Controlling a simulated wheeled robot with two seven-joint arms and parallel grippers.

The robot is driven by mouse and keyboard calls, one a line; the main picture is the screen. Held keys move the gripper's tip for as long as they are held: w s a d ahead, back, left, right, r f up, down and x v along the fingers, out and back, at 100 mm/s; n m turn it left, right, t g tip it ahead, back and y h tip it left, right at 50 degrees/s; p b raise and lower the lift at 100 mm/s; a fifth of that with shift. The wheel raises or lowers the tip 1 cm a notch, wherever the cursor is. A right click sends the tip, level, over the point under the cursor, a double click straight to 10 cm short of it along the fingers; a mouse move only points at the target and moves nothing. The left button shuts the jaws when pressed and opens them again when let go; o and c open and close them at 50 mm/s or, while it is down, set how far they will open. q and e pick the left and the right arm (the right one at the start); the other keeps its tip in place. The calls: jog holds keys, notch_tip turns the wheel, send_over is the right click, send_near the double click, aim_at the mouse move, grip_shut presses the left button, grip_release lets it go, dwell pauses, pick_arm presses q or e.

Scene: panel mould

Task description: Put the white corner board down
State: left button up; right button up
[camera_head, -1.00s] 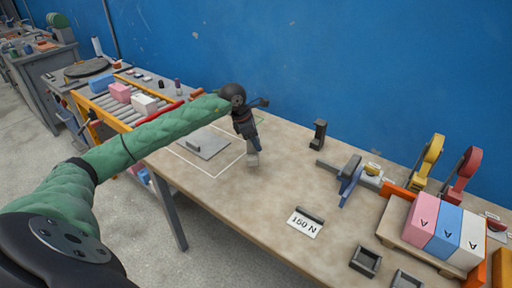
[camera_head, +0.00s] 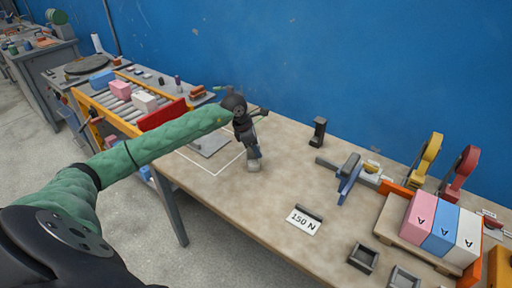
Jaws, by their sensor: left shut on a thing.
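My left gripper (camera_head: 252,152) reaches over the table (camera_head: 240,205) from the left, fingers pointing down. It is shut on a small pale piece (camera_head: 254,166), which I take to be the white corner board. Most of the piece is hidden by the fingers, and I cannot tell whether it touches the table. It is just right of a white outlined square (camera_head: 212,173), in which a grey plate (camera_head: 209,143) lies, partly covered by my arm. My right gripper is not in view.
A roller conveyor (camera_head: 127,108) with pink and white blocks stands at the left. A 150 N sign (camera_head: 303,221), a blue-handled tool (camera_head: 348,182), a tray of lettered blocks (camera_head: 397,228) and tape dispensers (camera_head: 427,160) are at the right. The table's middle front is clear.

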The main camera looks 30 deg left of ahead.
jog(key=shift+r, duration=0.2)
pick_arm(q)
jog(key=o, duration=1.3)
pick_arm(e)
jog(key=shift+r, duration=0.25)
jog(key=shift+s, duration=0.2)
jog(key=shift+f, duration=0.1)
